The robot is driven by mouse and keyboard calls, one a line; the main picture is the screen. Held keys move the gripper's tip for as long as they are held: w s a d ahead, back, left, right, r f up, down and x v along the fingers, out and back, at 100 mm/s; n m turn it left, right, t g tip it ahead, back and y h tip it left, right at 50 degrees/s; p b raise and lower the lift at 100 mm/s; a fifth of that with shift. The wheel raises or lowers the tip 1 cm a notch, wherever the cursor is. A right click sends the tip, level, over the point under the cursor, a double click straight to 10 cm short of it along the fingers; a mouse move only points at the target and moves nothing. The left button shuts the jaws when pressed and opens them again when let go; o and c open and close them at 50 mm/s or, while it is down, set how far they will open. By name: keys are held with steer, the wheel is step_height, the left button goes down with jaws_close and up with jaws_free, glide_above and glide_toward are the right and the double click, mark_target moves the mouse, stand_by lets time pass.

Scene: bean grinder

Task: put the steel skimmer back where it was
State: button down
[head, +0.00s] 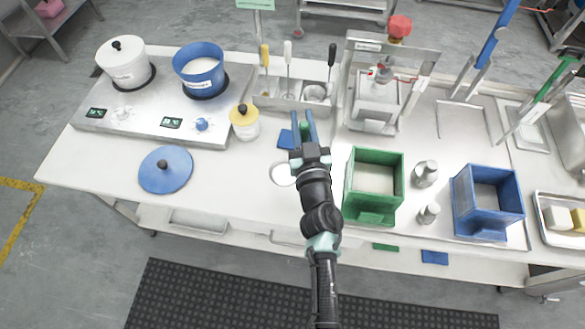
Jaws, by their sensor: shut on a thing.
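My gripper (304,118) reaches over the middle of the counter, its blue fingers pointing toward the utensil rack. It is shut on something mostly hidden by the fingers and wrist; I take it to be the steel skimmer. A pale round disc (283,174) shows left of my wrist and may be the skimmer's head, but its link to the fingers is hidden. The steel utensil rack (268,103) stands just beyond the fingertips. In it stand a yellow-handled utensil (265,57), a white-handled one (288,52) and a black-handled one (332,56).
A cooktop (150,110) with a white pot (122,63) and a blue pot (199,68) is at left. A yellow-lidded jar (245,122) and blue lid (166,169) are nearby. A green bin (374,187) stands right of my arm, with a steel-framed device (378,90) beyond.

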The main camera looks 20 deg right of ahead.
step_height(320, 180, down, 9)
steer(key=b, duration=0.6)
steer(key=shift+r, duration=0.15)
steer(key=shift+a+b, duration=0.1)
steer(key=shift+b, duration=0.2)
steer(key=shift+f, duration=0.2)
steer(key=c, duration=0.7)
jaws_free()
steer(key=shift+r, duration=0.15)
steer(key=v, duration=1.2)
steer(key=shift+p, duration=0.35)
